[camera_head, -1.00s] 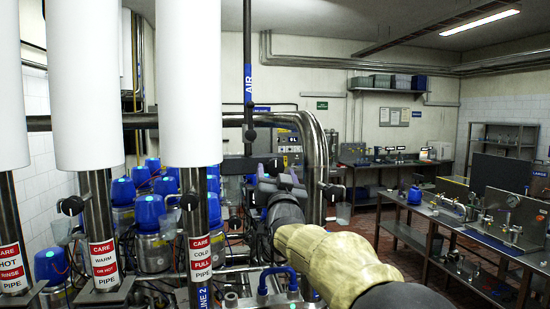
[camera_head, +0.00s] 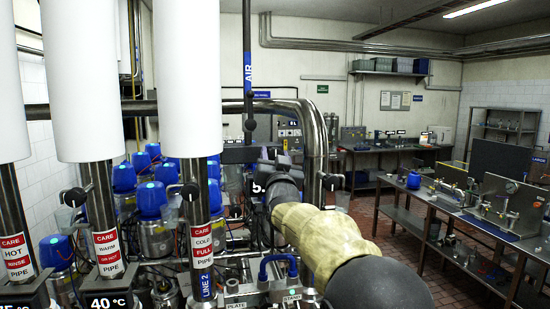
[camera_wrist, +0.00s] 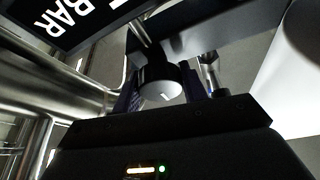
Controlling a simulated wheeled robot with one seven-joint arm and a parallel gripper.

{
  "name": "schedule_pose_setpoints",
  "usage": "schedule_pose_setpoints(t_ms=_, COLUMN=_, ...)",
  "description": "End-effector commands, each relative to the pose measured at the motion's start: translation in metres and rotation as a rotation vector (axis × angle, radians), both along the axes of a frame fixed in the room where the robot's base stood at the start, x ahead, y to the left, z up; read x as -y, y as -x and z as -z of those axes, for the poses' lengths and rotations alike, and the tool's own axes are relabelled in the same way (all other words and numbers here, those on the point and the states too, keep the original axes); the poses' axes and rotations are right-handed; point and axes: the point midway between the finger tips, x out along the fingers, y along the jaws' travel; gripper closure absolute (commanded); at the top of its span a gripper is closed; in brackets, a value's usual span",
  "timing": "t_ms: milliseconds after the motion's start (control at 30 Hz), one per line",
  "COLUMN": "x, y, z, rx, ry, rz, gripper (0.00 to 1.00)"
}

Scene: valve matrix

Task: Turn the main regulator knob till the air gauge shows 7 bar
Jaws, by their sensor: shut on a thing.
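A black round knob with a pale index mark (camera_wrist: 162,88) shows in the middle of the wrist view. My gripper (camera_wrist: 168,97) is shut on it, with a finger on either side. In the head view my gripper (camera_head: 268,168) is at the far end of my arm, below the vertical pipe marked AIR (camera_head: 248,70), and the knob is hidden there. A black display panel marked BAR (camera_wrist: 62,25) is cut off at the upper left of the wrist view. A dark panel with part of a white character (camera_head: 258,188) shows beside my arm; the full reading cannot be read.
Labelled hot, warm and cold pipes (camera_head: 201,243) with white sleeves stand close at the left. Several blue-topped valves (camera_head: 151,197) stand behind them. A bent steel pipe (camera_head: 318,140) rises right of my gripper. Benches (camera_head: 470,215) stand right, with open floor between.

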Motion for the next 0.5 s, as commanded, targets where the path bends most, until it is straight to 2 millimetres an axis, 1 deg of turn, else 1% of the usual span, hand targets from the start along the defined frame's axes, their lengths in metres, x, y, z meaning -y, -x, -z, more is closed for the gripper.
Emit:
schedule_pose_setpoints(t_ms=267, x=0.0, y=0.0002, z=0.0007, rx=-0.016, ry=-0.057, rz=-0.001, gripper=0.8)
schedule_pose_setpoints(t_ms=500, x=-0.0002, y=0.0004, z=0.0005, rx=-0.054, ry=-0.19, rz=0.0, gripper=0.8)
